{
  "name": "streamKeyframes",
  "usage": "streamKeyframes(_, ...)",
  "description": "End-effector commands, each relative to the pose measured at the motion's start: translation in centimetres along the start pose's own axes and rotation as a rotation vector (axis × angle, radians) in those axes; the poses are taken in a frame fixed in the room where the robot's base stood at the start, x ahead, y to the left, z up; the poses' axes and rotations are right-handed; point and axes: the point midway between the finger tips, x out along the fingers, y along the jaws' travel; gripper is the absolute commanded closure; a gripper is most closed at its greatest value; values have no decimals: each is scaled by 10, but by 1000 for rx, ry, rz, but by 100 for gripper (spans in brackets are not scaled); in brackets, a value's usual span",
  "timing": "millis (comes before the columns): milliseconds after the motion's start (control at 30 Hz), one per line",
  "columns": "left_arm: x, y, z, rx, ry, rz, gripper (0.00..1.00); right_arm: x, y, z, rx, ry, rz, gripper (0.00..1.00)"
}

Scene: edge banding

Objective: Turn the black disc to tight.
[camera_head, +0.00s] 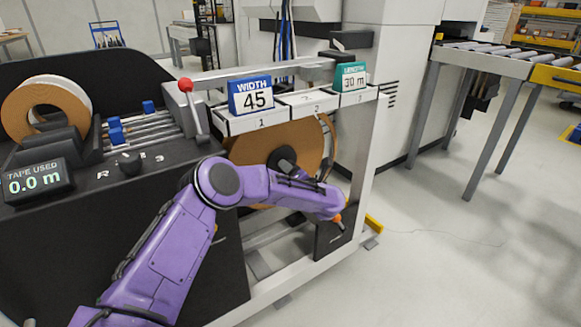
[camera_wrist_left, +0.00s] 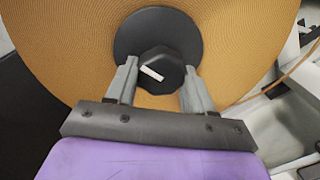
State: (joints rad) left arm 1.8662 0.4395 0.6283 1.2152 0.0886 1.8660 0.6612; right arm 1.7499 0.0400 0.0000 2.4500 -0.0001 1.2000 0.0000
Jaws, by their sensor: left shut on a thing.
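The black disc (camera_wrist_left: 128,44) sits at the centre of a large orange-brown roll (camera_wrist_left: 80,45) in the left wrist view. A black faceted knob with a white mark (camera_wrist_left: 152,72) stands out from its middle. The white mark lies slightly tilted, its right end lower. My left gripper (camera_wrist_left: 160,75) is shut on the knob, with one grey finger on each side. In the head view the disc (camera_head: 284,158) shows in part behind my purple left arm, and the roll (camera_head: 250,150) hangs under the numbered shelf. My right gripper is in neither view.
A blue "WIDTH 45" sign (camera_head: 251,96) and a green "LENGTH 30 m" sign (camera_head: 351,77) stand on the shelf above the roll. A red-knobbed lever (camera_head: 186,86) and a "TAPE USED 0.0 m" display (camera_head: 36,181) are at left. Open floor (camera_head: 430,240) lies at right.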

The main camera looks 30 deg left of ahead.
Motion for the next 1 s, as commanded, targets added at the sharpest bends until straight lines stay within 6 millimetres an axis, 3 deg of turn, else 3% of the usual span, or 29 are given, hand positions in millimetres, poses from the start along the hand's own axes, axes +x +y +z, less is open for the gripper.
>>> streamKeyframes(400,-2,-1,-1,178,15,-4,78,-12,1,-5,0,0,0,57)
streamKeyframes(933,-2,-2,-2,201,17,-6,78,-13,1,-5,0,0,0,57)
streamKeyframes(967,-2,-2,-2,202,17,-6,41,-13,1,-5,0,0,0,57)
streamKeyframes(1000,-2,-2,-2,201,17,-6,28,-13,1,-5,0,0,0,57)
